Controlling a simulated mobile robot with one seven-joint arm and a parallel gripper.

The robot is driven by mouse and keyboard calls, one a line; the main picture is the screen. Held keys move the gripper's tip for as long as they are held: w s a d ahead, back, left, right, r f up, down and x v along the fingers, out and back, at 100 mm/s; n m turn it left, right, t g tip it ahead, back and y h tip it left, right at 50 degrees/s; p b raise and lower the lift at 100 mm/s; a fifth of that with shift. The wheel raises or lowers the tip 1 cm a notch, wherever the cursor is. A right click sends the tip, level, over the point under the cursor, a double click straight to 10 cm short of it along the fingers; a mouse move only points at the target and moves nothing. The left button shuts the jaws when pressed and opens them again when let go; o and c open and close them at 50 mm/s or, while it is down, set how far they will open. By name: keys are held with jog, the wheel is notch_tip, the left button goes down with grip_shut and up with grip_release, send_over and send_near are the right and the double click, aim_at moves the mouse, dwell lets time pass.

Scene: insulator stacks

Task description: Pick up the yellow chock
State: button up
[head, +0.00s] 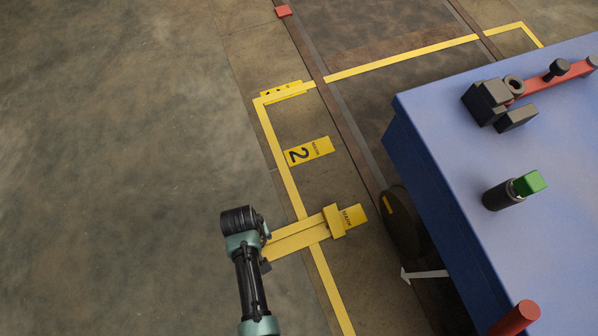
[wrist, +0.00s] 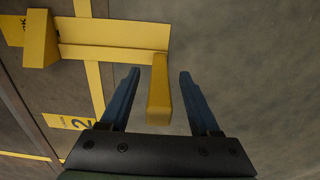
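The yellow chock (head: 298,237) lies on the floor in the head view, a long flat bar with a wedge-like block at its right end. In the wrist view its bar (wrist: 115,31) runs across the top, with the wedge block (wrist: 40,42) at the left. An upright yellow end piece (wrist: 158,92) stands at the bar's right end. My gripper (wrist: 160,73) is open, with one blue finger on each side of this end piece and visible gaps to both. In the head view my wrist covers the chock's left end.
A blue cart (head: 440,160) fills the right, with a dark wheel (head: 403,222) near the chock. On it are a black clamp (head: 488,101), a green-topped cylinder (head: 503,194) and a red cylinder (head: 517,318). A yellow "2" floor label (head: 309,151) lies above the chock. The left floor is clear.

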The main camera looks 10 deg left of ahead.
grip_shut()
dwell(1.0)
jog(key=shift+w+r, duration=0.1)
jog(key=shift+w, duration=0.05)
